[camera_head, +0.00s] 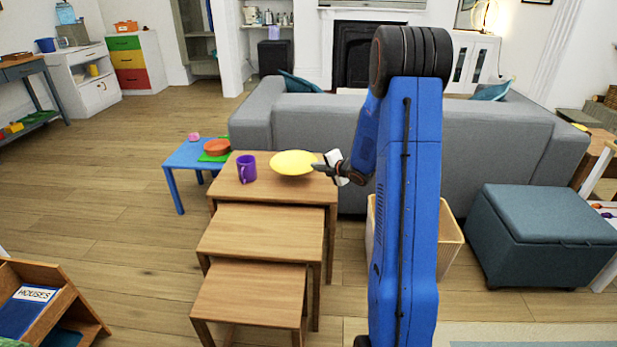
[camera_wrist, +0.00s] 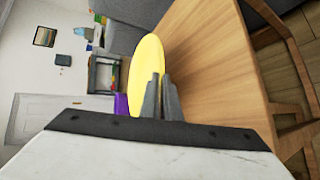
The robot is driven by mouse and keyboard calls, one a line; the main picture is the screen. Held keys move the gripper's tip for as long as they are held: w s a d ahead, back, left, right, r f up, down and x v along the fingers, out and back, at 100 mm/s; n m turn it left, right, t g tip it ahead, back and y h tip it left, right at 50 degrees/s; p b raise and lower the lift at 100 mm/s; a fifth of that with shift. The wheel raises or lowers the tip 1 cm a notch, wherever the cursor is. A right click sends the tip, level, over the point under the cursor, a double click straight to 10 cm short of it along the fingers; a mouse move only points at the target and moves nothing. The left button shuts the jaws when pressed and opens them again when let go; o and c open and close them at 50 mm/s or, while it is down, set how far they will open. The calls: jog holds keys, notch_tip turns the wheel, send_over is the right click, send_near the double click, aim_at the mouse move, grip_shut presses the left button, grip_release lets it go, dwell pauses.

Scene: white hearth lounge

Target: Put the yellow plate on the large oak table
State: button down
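The yellow plate (camera_head: 292,162) is over the top of the large oak table (camera_head: 260,195), the tallest of the nested tables, near its back right. I cannot tell whether it touches the tabletop. My gripper (camera_head: 322,168) reaches in from the right and is at the plate's right edge. In the wrist view, the two grey fingers (camera_wrist: 161,98) are close together and pinch the near rim of the plate (camera_wrist: 146,65). The oak tabletop (camera_wrist: 205,60) fills the right side there. A purple mug (camera_head: 246,168) stands on the table left of the plate.
Two lower oak tables (camera_head: 262,232) nest in front. A blue table (camera_head: 186,156) with a terracotta bowl (camera_head: 216,146) is at the left. A grey sofa (camera_head: 300,115) stands behind, and a teal ottoman (camera_head: 540,215) is at the right. Open wooden floor lies left.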

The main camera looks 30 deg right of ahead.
aim_at(317, 185)
jog(key=shift+f, duration=2.8)
jog(key=shift+f, duration=0.1)
jog(key=c, duration=2.3)
grip_release()
